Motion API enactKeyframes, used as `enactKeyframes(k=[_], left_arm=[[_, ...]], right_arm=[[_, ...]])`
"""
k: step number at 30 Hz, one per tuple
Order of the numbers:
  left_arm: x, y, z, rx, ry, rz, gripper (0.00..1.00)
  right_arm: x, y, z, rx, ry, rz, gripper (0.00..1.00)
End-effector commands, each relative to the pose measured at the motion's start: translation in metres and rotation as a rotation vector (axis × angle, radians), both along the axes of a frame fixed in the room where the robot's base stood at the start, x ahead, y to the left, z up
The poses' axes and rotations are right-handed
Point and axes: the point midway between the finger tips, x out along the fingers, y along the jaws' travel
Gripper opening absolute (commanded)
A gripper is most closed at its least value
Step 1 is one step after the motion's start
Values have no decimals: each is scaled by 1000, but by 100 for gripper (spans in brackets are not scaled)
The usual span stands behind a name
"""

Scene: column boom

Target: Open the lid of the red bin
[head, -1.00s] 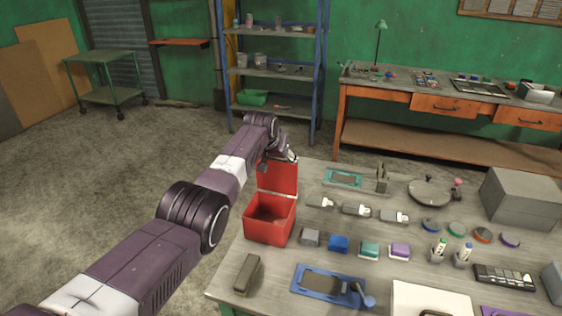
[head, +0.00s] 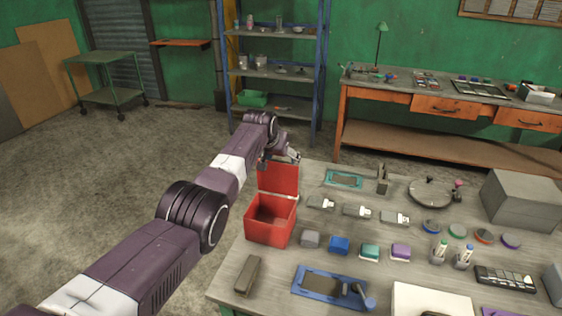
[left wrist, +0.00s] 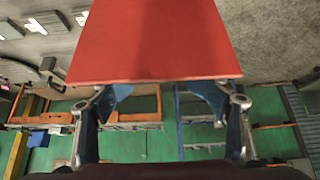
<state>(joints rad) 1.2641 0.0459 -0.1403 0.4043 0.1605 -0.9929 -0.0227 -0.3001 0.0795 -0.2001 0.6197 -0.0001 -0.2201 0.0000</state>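The red bin (head: 259,233) stands at the left part of the workbench, its inside showing. Its red lid (head: 278,180) stands up, about upright, at the bin's back edge. My left gripper (head: 287,157) is at the lid's top edge, on its far side from the bin. In the left wrist view the lid (left wrist: 155,40) fills the upper middle. There the left gripper (left wrist: 165,95) has its two fingers wide apart near the lid's edge. The lid may hide the fingertips, and I cannot tell whether they touch it. My right gripper is in neither view.
Several small items, such as a blue box (head: 339,245) and a blue tray (head: 330,286), lie on the workbench (head: 225,285) right of the bin. A grey block (head: 248,275) lies in front of it. Open floor (head: 80,190) is at the left.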

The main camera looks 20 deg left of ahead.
Motion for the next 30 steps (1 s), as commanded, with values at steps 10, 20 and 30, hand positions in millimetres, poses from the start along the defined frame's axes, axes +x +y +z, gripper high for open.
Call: enactKeyframes(k=[10,20,30], left_arm=[[-3,-2,-4,-1,10,-3,64],[-16,0,12,-1,8,-2,64],[-40,1,45,-1,5,-1,64]], right_arm=[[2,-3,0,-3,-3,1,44],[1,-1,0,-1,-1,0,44],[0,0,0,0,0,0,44]])
